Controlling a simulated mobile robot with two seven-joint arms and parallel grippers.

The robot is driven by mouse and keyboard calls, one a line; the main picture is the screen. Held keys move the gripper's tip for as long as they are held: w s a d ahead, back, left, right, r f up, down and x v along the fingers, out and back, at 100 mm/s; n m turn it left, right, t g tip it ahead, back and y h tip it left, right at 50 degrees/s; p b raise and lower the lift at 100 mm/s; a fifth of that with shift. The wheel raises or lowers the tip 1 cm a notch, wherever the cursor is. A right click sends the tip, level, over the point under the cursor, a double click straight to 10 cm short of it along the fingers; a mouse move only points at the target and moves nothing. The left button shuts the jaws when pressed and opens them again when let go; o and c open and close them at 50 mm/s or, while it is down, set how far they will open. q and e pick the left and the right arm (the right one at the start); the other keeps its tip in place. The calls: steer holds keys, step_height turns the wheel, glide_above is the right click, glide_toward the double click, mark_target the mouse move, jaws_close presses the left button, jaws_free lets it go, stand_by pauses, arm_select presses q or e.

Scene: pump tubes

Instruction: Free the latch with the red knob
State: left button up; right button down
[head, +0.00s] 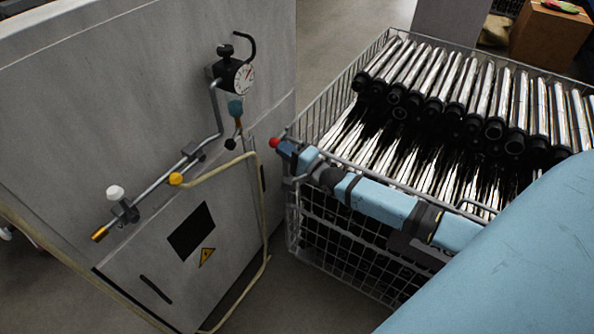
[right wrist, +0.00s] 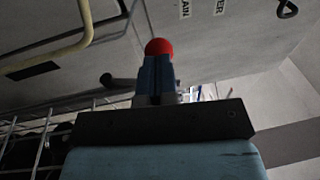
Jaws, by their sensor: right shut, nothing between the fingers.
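The red knob (head: 274,142) is a small round ball in the gap between the grey cabinet and the wire basket's near left corner. It also shows in the right wrist view (right wrist: 158,47), just past my fingertips. The rest of its latch is hidden, and I cannot tell what it is fixed to. My right gripper (head: 287,150) reaches in from the right, over the basket's front edge. Its fingers are shut and empty, with the tips close to the knob; I cannot tell whether they touch it. My left gripper is not in view.
The wire basket (head: 290,222) holds several shiny tubes with black ends. The grey cabinet (head: 130,70) carries a pressure gauge (head: 243,78), a pipe with a white knob (head: 115,192) and a yellow knob (head: 176,179), and a yellow hose (head: 268,210). A narrow floor gap separates cabinet and basket.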

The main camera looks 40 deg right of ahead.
mark_target(277, 141)
steer(key=shift+w+a+r+p, duration=0.2)
steer(key=shift+w+a+r, duration=0.15)
steer(key=shift+w, duration=0.3)
steer(key=shift+w+a+r+p, duration=0.2)
steer(key=shift+w+r, duration=0.15)
steer(key=shift+w, duration=0.25)
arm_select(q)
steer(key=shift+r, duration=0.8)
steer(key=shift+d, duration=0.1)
arm_select(e)
steer(key=shift+w+r, duration=0.1)
steer(key=shift+r, duration=0.2)
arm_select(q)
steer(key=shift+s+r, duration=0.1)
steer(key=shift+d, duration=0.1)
